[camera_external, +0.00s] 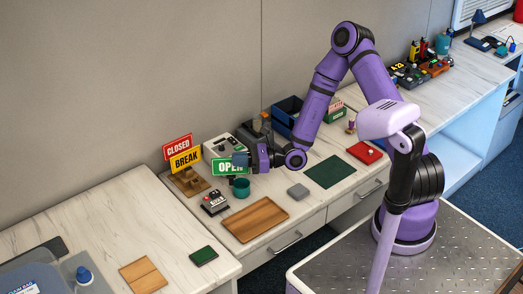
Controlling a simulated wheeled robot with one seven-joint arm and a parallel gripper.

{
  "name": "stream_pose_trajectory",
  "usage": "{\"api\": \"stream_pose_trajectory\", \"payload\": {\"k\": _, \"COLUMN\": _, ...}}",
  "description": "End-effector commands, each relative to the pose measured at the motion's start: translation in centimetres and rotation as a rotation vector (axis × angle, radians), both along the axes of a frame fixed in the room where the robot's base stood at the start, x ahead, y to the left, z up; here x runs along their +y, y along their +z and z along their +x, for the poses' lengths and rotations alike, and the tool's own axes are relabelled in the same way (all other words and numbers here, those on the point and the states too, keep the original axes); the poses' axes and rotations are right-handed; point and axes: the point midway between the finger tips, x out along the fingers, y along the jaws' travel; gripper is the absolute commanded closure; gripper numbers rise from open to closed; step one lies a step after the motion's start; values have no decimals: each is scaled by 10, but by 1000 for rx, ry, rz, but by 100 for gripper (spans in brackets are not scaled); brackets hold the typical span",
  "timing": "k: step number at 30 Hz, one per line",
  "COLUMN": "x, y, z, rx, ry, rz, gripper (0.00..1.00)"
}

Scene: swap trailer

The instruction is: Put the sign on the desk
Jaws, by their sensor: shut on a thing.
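A green OPEN sign (228,168) is upright above the desk (298,205) in the external view. My gripper (241,160) is shut on the sign at its right side. The sign looks lifted, above a teal cup (241,188); its exact height is hard to tell. A red CLOSED sign (178,147) and a yellow BREAK sign (185,160) stand upright in a wooden holder (189,182), left of my gripper.
A small dark device (214,202) stands beside the cup. Blue bins (287,112) stand behind. The left counter's middle is clear.

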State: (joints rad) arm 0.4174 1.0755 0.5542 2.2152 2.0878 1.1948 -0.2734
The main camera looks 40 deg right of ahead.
Motion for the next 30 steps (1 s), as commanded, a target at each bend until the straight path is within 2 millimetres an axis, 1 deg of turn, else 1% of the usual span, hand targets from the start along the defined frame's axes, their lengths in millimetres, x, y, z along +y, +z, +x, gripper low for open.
{"api": "stream_pose_trajectory", "payload": {"k": 1, "x": -26, "y": -2, "z": 11, "rx": 1, "ry": -70, "rz": -1, "gripper": 100}}
{"api": "stream_pose_trajectory", "payload": {"k": 2, "x": -40, "y": -4, "z": 16, "rx": 0, "ry": -109, "rz": -2, "gripper": 100}}
{"api": "stream_pose_trajectory", "payload": {"k": 3, "x": -59, "y": -6, "z": 22, "rx": 1, "ry": -160, "rz": -5, "gripper": 100}}
{"api": "stream_pose_trajectory", "payload": {"k": 5, "x": -85, "y": -8, "z": 30, "rx": 0, "ry": -233, "rz": -7, "gripper": 100}}
{"api": "stream_pose_trajectory", "payload": {"k": 6, "x": -102, "y": -9, "z": 34, "rx": -1, "ry": -277, "rz": -10, "gripper": 100}}
{"api": "stream_pose_trajectory", "payload": {"k": 9, "x": -138, "y": -13, "z": 42, "rx": 0, "ry": -372, "rz": -16, "gripper": 100}}
{"api": "stream_pose_trajectory", "payload": {"k": 12, "x": -164, "y": -16, "z": 45, "rx": 0, "ry": -439, "rz": -22, "gripper": 100}}
{"api": "stream_pose_trajectory", "payload": {"k": 16, "x": -181, "y": -18, "z": 47, "rx": 1, "ry": -489, "rz": -26, "gripper": 100}}
{"api": "stream_pose_trajectory", "payload": {"k": 20, "x": -183, "y": -22, "z": 42, "rx": 4, "ry": -546, "rz": -25, "gripper": 100}}
{"api": "stream_pose_trajectory", "payload": {"k": 25, "x": -179, "y": -37, "z": 26, "rx": 13, "ry": -713, "rz": -23, "gripper": 100}}
{"api": "stream_pose_trajectory", "payload": {"k": 30, "x": -182, "y": -51, "z": 7, "rx": 12, "ry": -887, "rz": -26, "gripper": 100}}
